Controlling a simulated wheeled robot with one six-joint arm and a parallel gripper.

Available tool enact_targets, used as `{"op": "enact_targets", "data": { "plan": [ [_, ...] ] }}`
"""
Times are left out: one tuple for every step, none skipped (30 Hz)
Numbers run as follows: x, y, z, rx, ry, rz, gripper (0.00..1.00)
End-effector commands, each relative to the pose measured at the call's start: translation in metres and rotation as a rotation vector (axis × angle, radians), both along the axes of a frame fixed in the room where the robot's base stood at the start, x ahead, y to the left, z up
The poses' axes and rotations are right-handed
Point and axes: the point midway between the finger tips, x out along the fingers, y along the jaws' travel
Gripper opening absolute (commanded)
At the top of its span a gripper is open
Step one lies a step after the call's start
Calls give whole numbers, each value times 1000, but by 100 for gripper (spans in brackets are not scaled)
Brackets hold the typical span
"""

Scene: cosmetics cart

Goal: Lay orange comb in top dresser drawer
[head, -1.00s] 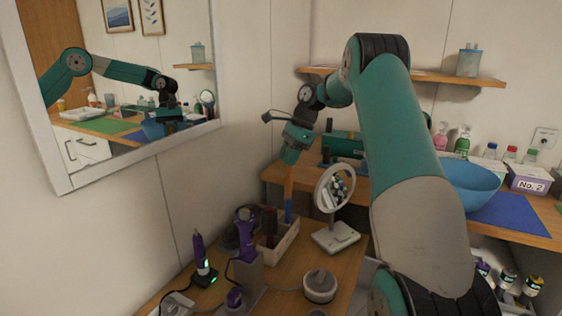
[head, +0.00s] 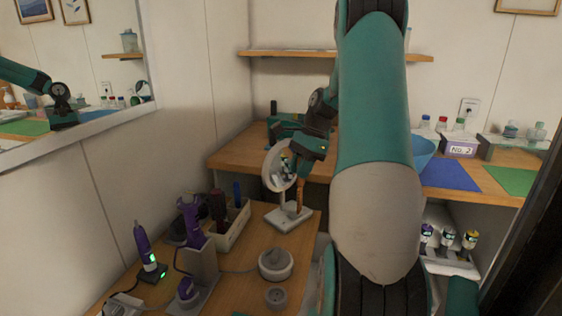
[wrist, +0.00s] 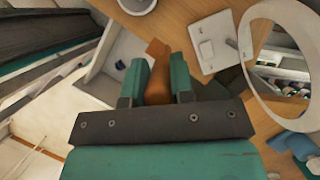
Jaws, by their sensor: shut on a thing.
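The orange comb (head: 299,196) hangs below my gripper (head: 305,158) in the head view, beside the round mirror's stand. In the wrist view my gripper (wrist: 159,80) is shut on the orange comb (wrist: 156,62), which sticks out beyond the fingertips. The dresser top (head: 248,262) is wooden. A pale-walled open space (wrist: 104,88) shows left of the fingers in the wrist view and looks like an open drawer. In the head view my arm hides most of that area, so I cannot make the drawer out there.
The round mirror (head: 266,170) stands very close to my gripper; its base (head: 285,220) is on the dresser. A holder box (head: 236,232), purple hair tools (head: 192,225) and a round white pot (head: 275,264) stand to the left. The counter (head: 232,158) is behind.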

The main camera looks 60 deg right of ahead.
Motion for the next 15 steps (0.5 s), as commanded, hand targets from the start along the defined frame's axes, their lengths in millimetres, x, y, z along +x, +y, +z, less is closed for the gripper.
{"op": "enact_targets", "data": {
  "plan": [
    [-9, -3, -8, 1, 0, -5, 0],
    [-15, -5, -12, 1, 0, -5, 0],
    [-21, -7, -17, 1, 0, -4, 0],
    [-26, -8, -21, 0, 1, -5, 0],
    [-31, -10, -24, 1, 0, -5, 0],
    [-37, -12, -29, 1, 0, -4, 0],
    [-42, -14, -33, 1, 0, -5, 0],
    [-47, -15, -36, 1, 0, -4, 0],
    [-54, -17, -41, 2, 1, -5, 0],
    [-58, -19, -45, 2, 1, -4, 0],
    [-63, -20, -50, 2, 1, -4, 0],
    [-69, -22, -55, 3, 1, -5, 0],
    [-74, -24, -59, 2, 1, -5, 0],
    [-78, -25, -63, 3, 1, -5, 0],
    [-85, -27, -68, 2, 1, -4, 0]
  ]
}}
